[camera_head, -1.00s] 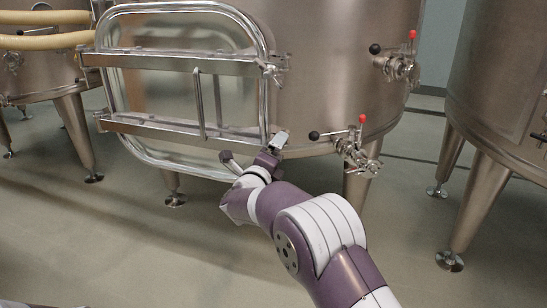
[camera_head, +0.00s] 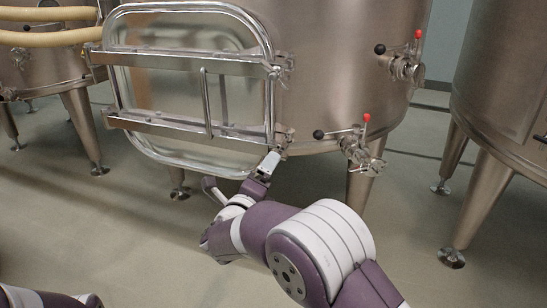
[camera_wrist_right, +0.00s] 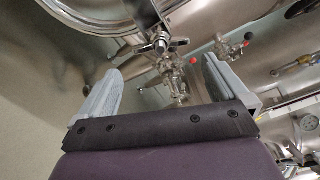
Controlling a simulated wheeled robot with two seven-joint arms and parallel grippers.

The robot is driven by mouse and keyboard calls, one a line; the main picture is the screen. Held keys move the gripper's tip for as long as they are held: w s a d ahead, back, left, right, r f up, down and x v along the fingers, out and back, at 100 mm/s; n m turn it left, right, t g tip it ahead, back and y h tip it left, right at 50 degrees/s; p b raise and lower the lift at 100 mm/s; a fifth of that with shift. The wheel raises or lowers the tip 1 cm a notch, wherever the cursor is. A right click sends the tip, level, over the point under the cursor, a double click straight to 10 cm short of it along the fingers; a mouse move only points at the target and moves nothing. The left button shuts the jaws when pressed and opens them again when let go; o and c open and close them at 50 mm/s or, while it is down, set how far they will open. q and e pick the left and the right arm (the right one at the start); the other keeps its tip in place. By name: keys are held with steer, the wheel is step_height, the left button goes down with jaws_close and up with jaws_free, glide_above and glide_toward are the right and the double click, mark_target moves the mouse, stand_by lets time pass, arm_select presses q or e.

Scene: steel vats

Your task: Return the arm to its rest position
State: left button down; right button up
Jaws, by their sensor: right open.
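My right arm reaches in from the lower right in the head view. Its gripper (camera_head: 238,174) is open and empty, low in front of the vat's door. In the right wrist view the two grey fingers of my right gripper (camera_wrist_right: 158,88) stand wide apart with nothing between them. The rectangular steel door (camera_head: 135,100) of the middle vat has a bright rim, two cross bars and a vertical handle (camera_head: 206,104). One fingertip overlaps the door's lower right corner in the picture; I cannot tell whether they touch. My left gripper is out of view.
The steel vat (camera_head: 335,70) carries an upper valve (camera_head: 403,70) and a lower valve (camera_head: 357,148) with red and black knobs. Another vat (camera_head: 505,90) stands at right, and one with hoses (camera_head: 45,37) at left. The floor (camera_head: 110,225) in front is open.

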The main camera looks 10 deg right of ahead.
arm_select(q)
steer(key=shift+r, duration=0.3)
arm_select(e)
steer(key=shift+v, duration=1.2)
